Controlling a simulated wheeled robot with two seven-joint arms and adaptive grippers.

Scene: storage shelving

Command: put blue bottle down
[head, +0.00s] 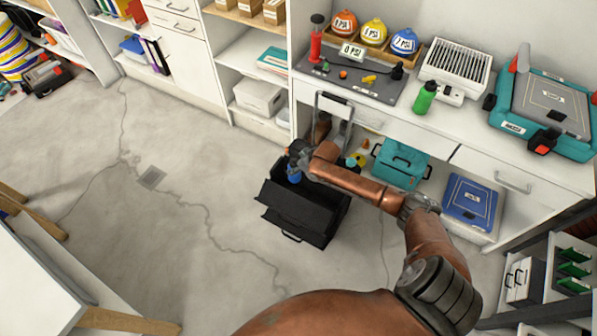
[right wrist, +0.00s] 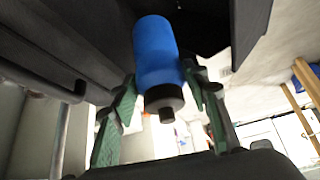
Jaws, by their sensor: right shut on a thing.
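The blue bottle (head: 294,173) shows at the left end of my right arm in the head view, at the far side of an open black box (head: 308,222) on the floor. In the right wrist view the blue bottle (right wrist: 156,52) has a black cap and sits between green finger pads. My right gripper (right wrist: 160,78) is shut on it. Dark walls of the box are close around the bottle in that view. Whether the bottle touches the box floor cannot be told. My left gripper is not in view.
A white workbench (head: 515,160) stands behind the box, with a green bottle (head: 425,98) on top and a teal case (head: 400,166) below. A metal frame handle (head: 335,105) rises behind the box. The floor (head: 205,170) to the left is clear.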

